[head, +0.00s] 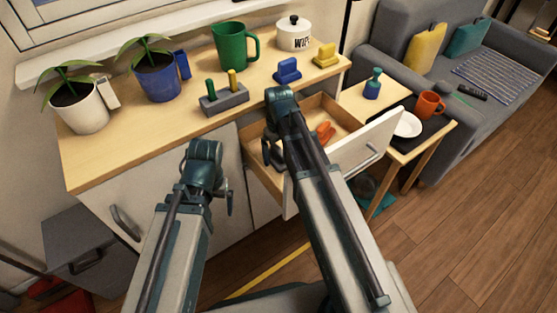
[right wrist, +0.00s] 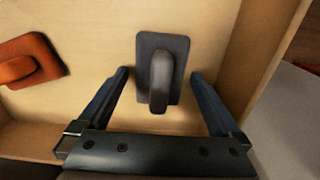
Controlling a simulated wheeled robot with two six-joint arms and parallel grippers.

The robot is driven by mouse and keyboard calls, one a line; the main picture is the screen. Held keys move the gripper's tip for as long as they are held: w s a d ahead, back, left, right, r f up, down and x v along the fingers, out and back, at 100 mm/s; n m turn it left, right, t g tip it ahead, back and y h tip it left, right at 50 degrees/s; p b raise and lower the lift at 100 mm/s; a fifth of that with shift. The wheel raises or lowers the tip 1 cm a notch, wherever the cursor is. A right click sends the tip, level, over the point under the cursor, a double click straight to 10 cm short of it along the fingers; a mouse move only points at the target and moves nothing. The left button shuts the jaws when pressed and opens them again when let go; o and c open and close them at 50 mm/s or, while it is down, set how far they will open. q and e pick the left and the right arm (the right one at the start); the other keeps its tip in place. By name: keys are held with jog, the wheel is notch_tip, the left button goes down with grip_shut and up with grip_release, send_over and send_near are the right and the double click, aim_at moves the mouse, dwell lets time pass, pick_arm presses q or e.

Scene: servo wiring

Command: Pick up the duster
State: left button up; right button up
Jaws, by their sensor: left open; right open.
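A dark grey block with a raised handle, which looks like a duster (right wrist: 172,50), lies on the drawer floor in the right wrist view. My right gripper (right wrist: 159,76) is open, with one finger on each side of the handle end and gaps on both sides. In the head view my right gripper (head: 270,155) is over the open drawer, and my arm hides the grey duster. An orange block of similar shape (right wrist: 30,60) lies to its left; it also shows in the head view (head: 325,131). My left gripper (head: 222,190) is open and empty in front of the cabinet.
The open drawer (head: 354,147) has walls close around my right gripper. The counter (head: 130,140) above holds two potted plants, a green mug (head: 234,46), a white pot (head: 293,36), and blue (head: 287,72) and yellow (head: 325,55) blocks. A side table stands at right.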

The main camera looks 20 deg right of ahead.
jog(key=c, duration=1.2)
jog(key=shift+r, duration=0.15)
jog(key=shift+c, duration=0.2)
jog(key=shift+r+p, duration=0.6)
jog(key=shift+p, duration=0.15)
jog(key=s+d, duration=0.2)
jog(key=s, duration=0.1)
jog(key=shift+d+f, duration=0.1)
jog(key=shift+d, duration=0.3)
notch_tip(320, 180, up, 24)
jog(key=p, duration=2.3)
jog(key=shift+p, duration=0.3)
jog(key=shift+w, duration=0.1)
